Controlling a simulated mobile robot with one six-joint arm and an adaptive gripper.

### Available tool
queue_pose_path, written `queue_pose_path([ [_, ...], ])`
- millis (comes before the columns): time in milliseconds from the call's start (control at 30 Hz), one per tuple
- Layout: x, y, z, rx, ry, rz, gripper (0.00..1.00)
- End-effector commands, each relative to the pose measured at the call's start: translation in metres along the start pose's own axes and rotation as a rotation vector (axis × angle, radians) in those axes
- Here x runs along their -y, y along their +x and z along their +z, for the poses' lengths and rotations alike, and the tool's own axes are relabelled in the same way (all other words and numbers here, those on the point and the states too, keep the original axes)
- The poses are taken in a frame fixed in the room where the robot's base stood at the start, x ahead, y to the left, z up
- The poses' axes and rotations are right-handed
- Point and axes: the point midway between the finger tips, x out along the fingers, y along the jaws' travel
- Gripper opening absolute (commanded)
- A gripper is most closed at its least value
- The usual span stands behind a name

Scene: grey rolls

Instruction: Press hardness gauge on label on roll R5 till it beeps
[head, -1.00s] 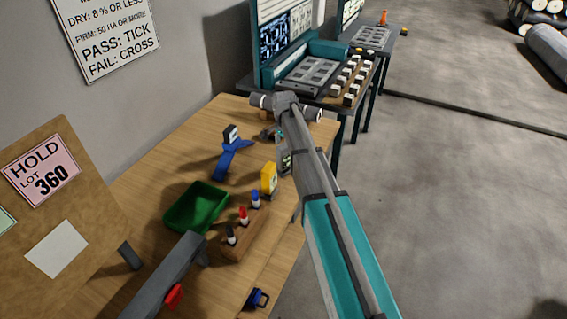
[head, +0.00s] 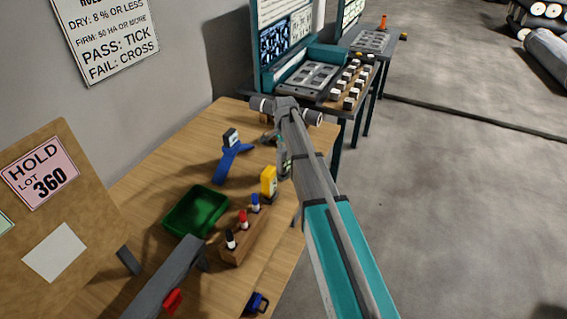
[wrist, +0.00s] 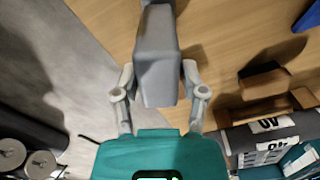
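My gripper (wrist: 158,88) has its two grey fingers against the sides of a grey block-like device, which I take to be the hardness gauge (wrist: 157,70). In the head view the gauge (head: 285,163) hangs below my wrist with a small greenish display, partly behind my arm, above the table's right edge. A grey roll (wrist: 240,138) with white labels rests at the lower right of the wrist view, apart from the gauge. Its label print is partly legible and I cannot read R5. The gauge's tip is hidden.
The wooden table (head: 160,160) holds a blue stand (head: 231,157), a yellow device (head: 268,181), a green tray (head: 170,222) and a marker block (head: 235,250). A wooden cradle (wrist: 264,83) is near the roll. A teal console (head: 327,52) stands behind.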

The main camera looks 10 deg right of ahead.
Motion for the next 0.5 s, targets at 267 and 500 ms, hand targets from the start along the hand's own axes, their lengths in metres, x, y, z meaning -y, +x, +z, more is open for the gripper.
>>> queue_pose_path([
  [267, -0.0001, 0.0000, -0.0002, 0.000, 0.000, 0.000, 0.00],
  [500, 0.0000, -0.0001, -0.0003, 0.000, 0.000, 0.000, 0.00],
])
